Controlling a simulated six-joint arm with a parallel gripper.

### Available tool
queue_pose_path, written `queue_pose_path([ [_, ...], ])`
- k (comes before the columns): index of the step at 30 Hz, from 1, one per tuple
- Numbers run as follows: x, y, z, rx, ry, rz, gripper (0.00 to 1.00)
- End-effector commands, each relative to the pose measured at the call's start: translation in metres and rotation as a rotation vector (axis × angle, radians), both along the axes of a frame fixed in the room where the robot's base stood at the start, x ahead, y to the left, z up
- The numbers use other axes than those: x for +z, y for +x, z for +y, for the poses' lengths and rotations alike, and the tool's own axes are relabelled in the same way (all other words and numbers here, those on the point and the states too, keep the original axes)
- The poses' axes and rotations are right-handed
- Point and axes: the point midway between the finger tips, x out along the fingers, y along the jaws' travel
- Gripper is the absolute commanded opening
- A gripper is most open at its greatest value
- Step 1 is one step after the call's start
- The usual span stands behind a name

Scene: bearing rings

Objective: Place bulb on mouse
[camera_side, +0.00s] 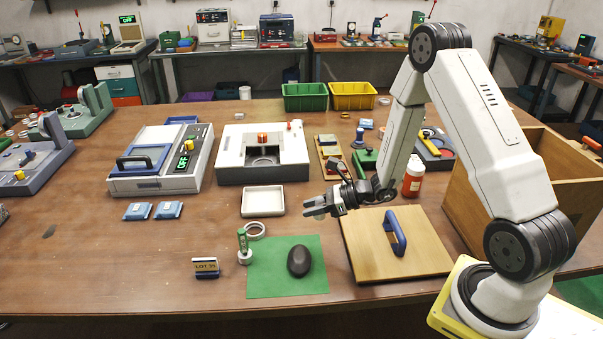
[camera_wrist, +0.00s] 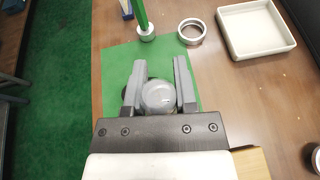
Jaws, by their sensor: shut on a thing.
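The mouse (camera_side: 299,261) is a dark, smooth oval lying on the green mat (camera_side: 262,281) near the table's front edge. My gripper (camera_side: 312,207) is above the table, apart from the mouse and higher than it in the side view. In the wrist view my gripper (camera_wrist: 158,84) is shut on the bulb (camera_wrist: 158,98), a clear round glass piece between the two grey fingers. In the wrist view the mouse is mostly or wholly hidden behind the bulb and fingers.
A green-handled tool (camera_side: 242,247) stands on the mat's left edge beside a metal ring (camera_side: 255,230). A white tray (camera_side: 263,202) lies behind. A LOT sign (camera_side: 205,267) stands left. A wooden board with a blue handle (camera_side: 396,232) lies to the right of the mat.

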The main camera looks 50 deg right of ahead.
Motion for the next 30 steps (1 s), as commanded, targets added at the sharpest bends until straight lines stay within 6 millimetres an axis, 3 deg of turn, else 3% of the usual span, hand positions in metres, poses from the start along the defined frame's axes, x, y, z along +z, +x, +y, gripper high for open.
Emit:
queue_pose_path([
  [6,-0.005,0.009,0.040,-0.014,-0.003,0.005,0.00],
  [12,-0.008,0.011,0.059,-0.029,-0.008,0.010,0.00],
  [23,-0.012,0.012,0.063,-0.034,-0.010,0.011,0.00],
  [30,-0.031,0.012,0.063,-0.035,-0.008,0.013,0.00],
])
